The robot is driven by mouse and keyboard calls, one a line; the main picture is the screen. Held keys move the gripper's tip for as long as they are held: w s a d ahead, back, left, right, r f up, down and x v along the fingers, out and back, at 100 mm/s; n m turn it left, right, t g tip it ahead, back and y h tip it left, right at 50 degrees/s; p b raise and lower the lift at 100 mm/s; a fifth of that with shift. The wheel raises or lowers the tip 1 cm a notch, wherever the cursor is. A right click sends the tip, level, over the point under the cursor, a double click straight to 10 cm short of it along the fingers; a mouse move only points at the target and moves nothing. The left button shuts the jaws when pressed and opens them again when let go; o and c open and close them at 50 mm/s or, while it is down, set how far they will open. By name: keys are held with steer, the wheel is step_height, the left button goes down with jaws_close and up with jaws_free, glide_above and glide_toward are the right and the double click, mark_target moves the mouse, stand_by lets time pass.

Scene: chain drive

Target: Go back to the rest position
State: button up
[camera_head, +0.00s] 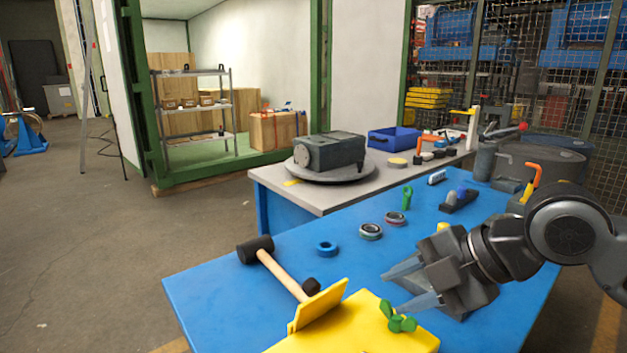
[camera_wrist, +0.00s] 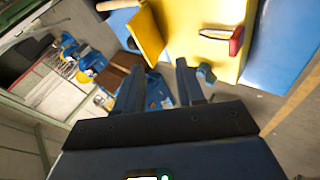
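My gripper (camera_head: 407,286) is at the right of the head view, above the blue table (camera_head: 215,292) and next to the yellow block (camera_head: 365,325). Its two fingers are spread apart with nothing visible between them. In the wrist view the fingers (camera_wrist: 160,88) are also apart, with floor and distant blue items behind them. The yellow block (camera_wrist: 205,40) shows there beyond the fingertips. A green part (camera_head: 398,318) sits on or by the yellow block, close to the lower finger.
A mallet (camera_head: 275,262) lies on the blue table with its handle reaching a yellow plate (camera_head: 318,305). Tape rings (camera_head: 370,231) and a blue ring (camera_head: 326,248) lie behind. A grey motor-like box (camera_head: 330,152) stands on a round plate. Open floor is at left.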

steer(key=a+r+m+t+y, duration=0.6)
steer(key=a+r+m+t, duration=0.35)
steer(key=a, duration=0.25)
steer(key=s+d+f+m+t+h, duration=0.2)
steer(key=s+d+f+m+h, duration=0.35)
steer(key=s+f+m, duration=0.3)
steer(key=s+d+f+m+t+h, duration=0.1)
steer(key=s+d+f+m+h, duration=0.3)
steer(key=s+f+m+h, duration=0.35)
steer(key=s+d+f+g, duration=0.1)
steer(key=s+d, duration=0.4)
steer(key=s, duration=0.7)
steer(key=s+d+f+g, duration=0.1)
steer(key=s+d+f, duration=0.2)
steer(key=s, duration=0.9)
steer(key=shift+s+d+n+g, duration=0.15)
steer(key=shift+d+n+g, duration=0.25)
steer(key=shift+d, duration=0.6)
